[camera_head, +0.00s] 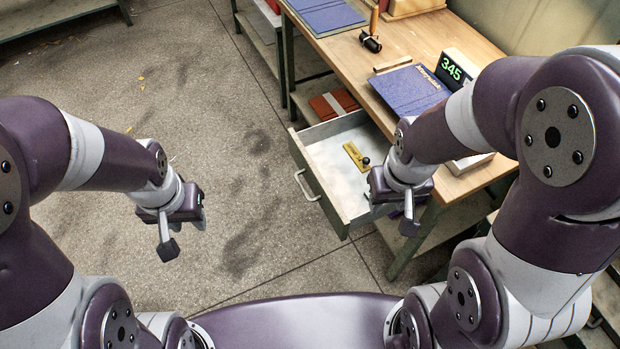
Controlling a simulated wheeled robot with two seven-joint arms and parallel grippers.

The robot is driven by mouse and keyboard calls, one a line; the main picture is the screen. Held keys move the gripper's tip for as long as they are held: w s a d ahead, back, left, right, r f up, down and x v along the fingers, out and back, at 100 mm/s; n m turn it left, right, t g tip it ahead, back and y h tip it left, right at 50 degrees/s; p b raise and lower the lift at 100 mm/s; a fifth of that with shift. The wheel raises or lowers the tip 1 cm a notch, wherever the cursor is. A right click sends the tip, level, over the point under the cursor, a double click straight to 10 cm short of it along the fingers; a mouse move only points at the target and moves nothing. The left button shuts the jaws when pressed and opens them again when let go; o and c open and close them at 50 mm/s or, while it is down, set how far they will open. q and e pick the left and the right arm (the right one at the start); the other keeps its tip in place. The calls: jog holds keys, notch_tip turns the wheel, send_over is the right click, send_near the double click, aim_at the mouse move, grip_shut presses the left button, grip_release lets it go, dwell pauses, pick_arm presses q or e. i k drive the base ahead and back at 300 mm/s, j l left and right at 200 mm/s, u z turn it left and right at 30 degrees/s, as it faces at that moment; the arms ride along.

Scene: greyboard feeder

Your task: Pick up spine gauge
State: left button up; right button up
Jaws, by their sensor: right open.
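A flat brass piece with dark markings and a black knob at one end, which looks like the spine gauge (354,154), lies in the open drawer (335,193). My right gripper (396,214) is open and empty. In the picture it is to the right of and below the brass piece, overlapping the drawer's near right corner, and apart from the piece. Its exact height above the drawer is hard to tell. My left gripper (184,238) hangs over the bare floor, left of the drawer, with its fingers apart and nothing between them.
The wooden workbench (440,30) holds blue books (408,90), a black roller-like tool (371,42) and a display reading 345 (453,68). A reddish-brown book (333,104) lies on the shelf below. The drawer's raised walls surround the brass piece.

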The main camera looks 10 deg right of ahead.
aim_at(357, 153)
jog(key=i+l+z, duration=0.15)
jog(key=l+z, duration=0.2)
jog(key=i+l+z, duration=0.4)
jog(key=l+z, duration=0.25)
jog(key=l, duration=0.1)
